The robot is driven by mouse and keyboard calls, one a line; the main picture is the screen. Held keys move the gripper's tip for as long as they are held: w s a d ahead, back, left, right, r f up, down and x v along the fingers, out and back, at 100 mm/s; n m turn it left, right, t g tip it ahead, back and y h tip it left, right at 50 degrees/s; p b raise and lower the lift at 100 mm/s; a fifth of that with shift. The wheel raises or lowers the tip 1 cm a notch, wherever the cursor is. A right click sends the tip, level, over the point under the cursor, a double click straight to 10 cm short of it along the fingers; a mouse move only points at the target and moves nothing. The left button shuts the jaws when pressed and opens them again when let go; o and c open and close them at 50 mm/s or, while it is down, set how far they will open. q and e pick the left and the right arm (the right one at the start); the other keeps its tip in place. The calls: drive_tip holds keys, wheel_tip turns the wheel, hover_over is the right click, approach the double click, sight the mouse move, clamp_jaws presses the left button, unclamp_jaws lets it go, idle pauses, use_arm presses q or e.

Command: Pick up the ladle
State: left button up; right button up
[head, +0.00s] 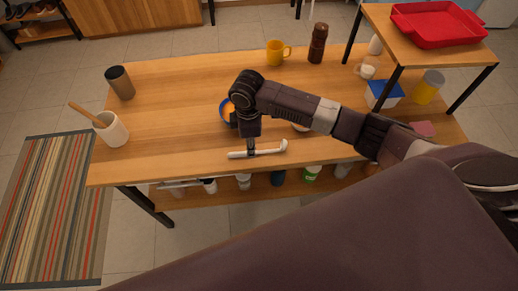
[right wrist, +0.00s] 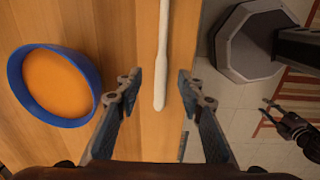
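The white ladle (head: 262,151) lies near the front edge of the wooden table, its bowl end to the right in the head view. My right gripper (head: 250,152) is over the ladle's handle, fingers pointing down. In the right wrist view, the white handle (right wrist: 161,70) runs between the two spread fingers of my right gripper (right wrist: 160,84), with gaps on both sides. The head view does not show my left gripper. A dark jointed part at the right of the right wrist view looks like my left gripper (right wrist: 280,118), too small to read.
A blue bowl with orange contents (right wrist: 55,85) stands close beside the right gripper. A white pot with a wooden utensil (head: 112,130), a brown canister (head: 120,83), a yellow mug (head: 276,52) and a brown bottle (head: 317,44) stand around. The table's left middle is clear.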

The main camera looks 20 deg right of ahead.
drive_tip(key=shift+f+p, duration=0.3)
drive_tip(key=shift+f, duration=1.6)
drive_tip(key=shift+c, duration=0.4)
clamp_jaws()
